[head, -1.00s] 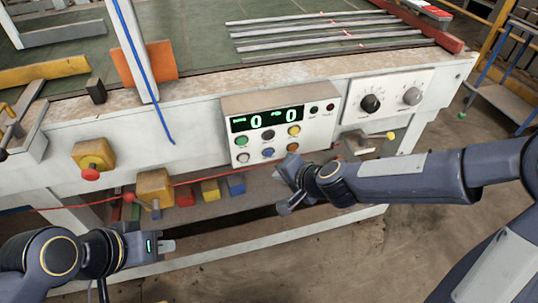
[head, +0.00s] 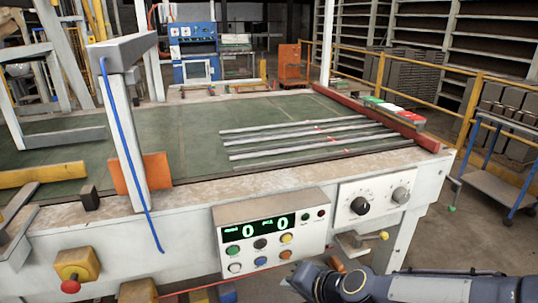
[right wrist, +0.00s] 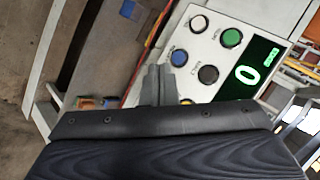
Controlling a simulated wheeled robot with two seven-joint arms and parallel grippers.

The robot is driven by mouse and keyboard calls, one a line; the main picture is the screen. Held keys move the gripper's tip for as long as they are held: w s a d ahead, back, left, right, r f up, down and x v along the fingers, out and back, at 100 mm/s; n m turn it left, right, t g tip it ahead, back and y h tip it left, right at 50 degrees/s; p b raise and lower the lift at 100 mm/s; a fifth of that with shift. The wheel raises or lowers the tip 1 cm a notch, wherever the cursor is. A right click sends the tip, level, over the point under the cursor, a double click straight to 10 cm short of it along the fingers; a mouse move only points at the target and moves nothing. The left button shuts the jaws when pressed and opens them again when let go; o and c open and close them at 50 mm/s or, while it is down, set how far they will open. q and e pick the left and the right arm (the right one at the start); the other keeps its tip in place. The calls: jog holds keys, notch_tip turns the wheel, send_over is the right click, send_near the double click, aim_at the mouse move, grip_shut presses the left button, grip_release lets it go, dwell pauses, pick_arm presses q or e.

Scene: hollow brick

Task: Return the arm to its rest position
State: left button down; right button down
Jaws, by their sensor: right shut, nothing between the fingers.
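My right gripper (head: 304,277) is low in the head view, just below the lower right part of the control panel (head: 270,236). In the right wrist view its two fingers (right wrist: 158,84) are together with nothing between them, and the panel's buttons and green display (right wrist: 250,72) lie beyond them. No contact with the panel can be made out. My right forearm comes in from the lower right. My left gripper is out of view.
The long machine table (head: 300,180) has a green bed with several metal strips. A knob box (head: 372,196) sits right of the panel. A yellow box with a red button (head: 77,270) hangs at left. A blue cart (head: 497,160) stands at right, with open floor before it.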

jog(key=s+d+r+n+g+h+p, duration=0.1)
jog(key=s+d+r+n, duration=0.1)
jog(key=s+d, duration=0.6)
jog(key=s+d+r+n+h+p, duration=0.1)
jog(key=s+d+r+n+h, duration=0.1)
jog(key=s+d, duration=0.5)
jog(key=s+r, duration=0.1)
jog(key=s, duration=0.4)
jog(key=shift+d+g, duration=0.4)
